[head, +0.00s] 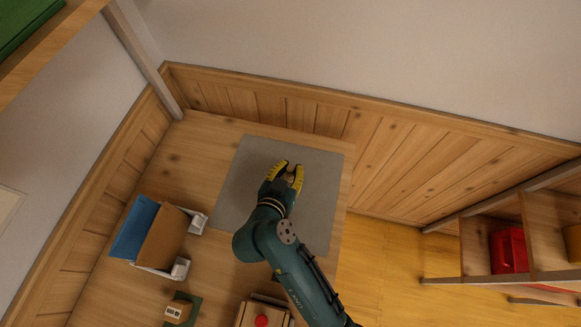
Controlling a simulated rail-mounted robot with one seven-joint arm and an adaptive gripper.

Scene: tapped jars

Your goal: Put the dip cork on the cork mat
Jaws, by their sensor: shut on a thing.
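My gripper (289,170) is over the grey mat (235,190) on the wooden table. Its yellow-tipped fingers are shut on a small brown thing, which looks like the dip cork (290,176). The fingers hide part of it, and I cannot tell its height above the mat. I cannot make out a separate cork mat; my gripper and arm cover part of the grey mat.
A white rack (198,222) holding a blue panel (136,230) and a brown panel (164,238) stands left of the grey mat. A small labelled carton (178,311) and a wooden box (247,313) with a red knob (262,321) are at the front. Wood-panelled walls border the table.

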